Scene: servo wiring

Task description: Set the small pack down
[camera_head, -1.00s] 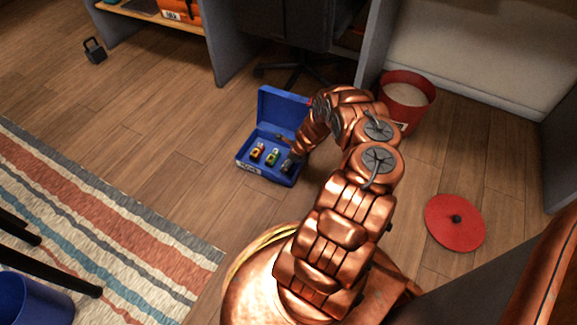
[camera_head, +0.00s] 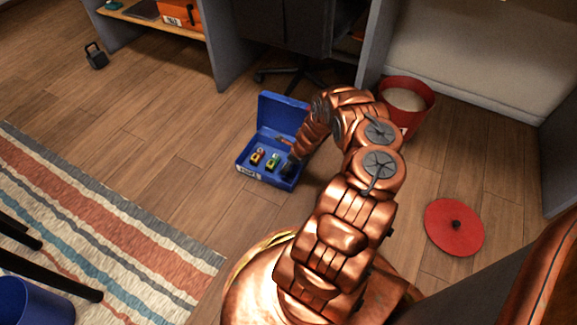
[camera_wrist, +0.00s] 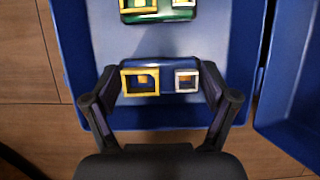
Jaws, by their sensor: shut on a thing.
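The small pack (camera_wrist: 160,78) is blue with a yellow frame and a white frame on its face. My gripper (camera_wrist: 160,84) is shut on its two ends in the wrist view. The pack is over or in the open blue box (camera_wrist: 80,80); I cannot tell whether it touches the floor of the box. In the head view my gripper (camera_head: 290,169) is at the right end of the box (camera_head: 243,169), and the held pack is hidden there. A green pack (camera_head: 272,161), also in the wrist view (camera_wrist: 158,14), and a red-orange pack (camera_head: 257,156) stand in the box.
The box's open lid (camera_head: 281,114) stands up at its back. A red bucket (camera_head: 405,104) is behind my arm, and a red round lid (camera_head: 455,227) lies on the floor at right. A striped rug (camera_head: 110,240) is at left. The wooden floor left of the box is clear.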

